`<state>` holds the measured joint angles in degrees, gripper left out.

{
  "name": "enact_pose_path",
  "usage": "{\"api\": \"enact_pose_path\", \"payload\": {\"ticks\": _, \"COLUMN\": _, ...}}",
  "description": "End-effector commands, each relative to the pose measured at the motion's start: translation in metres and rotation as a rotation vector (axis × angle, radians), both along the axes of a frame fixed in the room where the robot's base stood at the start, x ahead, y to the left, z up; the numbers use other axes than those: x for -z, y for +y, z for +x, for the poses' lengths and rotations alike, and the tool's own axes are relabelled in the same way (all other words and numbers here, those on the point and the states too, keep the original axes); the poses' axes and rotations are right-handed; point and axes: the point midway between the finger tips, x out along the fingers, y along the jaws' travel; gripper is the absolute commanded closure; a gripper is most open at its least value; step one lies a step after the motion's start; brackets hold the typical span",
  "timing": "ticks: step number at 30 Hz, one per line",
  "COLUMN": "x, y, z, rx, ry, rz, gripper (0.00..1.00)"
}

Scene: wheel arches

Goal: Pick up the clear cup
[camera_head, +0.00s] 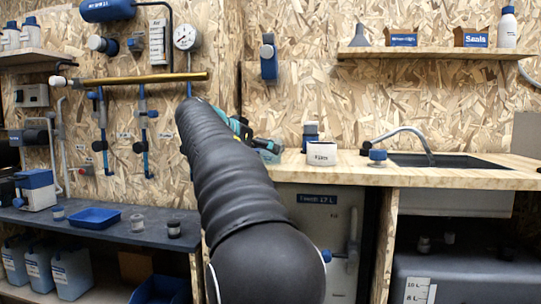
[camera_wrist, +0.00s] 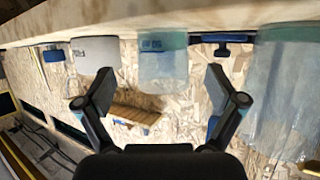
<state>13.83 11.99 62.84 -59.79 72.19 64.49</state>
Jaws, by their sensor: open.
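A clear, slightly green cup (camera_wrist: 163,72) stands on the worktop in the wrist view, which looks upside down. It is ahead of my gripper (camera_wrist: 160,88), lined up between the two fingers and apart from them. A blue thing shows through its wall. A larger clear vessel (camera_wrist: 287,95) is at the right of the wrist view, outside the fingers and cut off by the edge. My gripper is open and empty. In the head view my gripper (camera_head: 241,129) is partly hidden behind my arm, beside a clear greenish vessel (camera_head: 271,149); which of the two it is I cannot tell.
Further right are a tap (camera_head: 412,137) and dark sink (camera_head: 445,161). A lower bench at left holds a blue tray (camera_head: 96,217) and small jars.

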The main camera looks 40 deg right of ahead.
Motion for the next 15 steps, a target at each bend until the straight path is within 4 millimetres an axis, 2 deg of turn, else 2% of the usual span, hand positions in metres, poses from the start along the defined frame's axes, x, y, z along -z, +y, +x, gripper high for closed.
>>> {"api": "enact_pose_path", "payload": {"ticks": 5, "x": 0.003, "y": -0.008, "z": 0.003, "rx": 0.001, "ry": 0.001, "rz": 0.000, "gripper": 0.06}}
{"api": "enact_pose_path", "payload": {"ticks": 15, "x": 0.018, "y": -0.046, "z": 0.014, "rx": 0.001, "ry": 0.000, "rz": 0.001, "gripper": 0.06}}
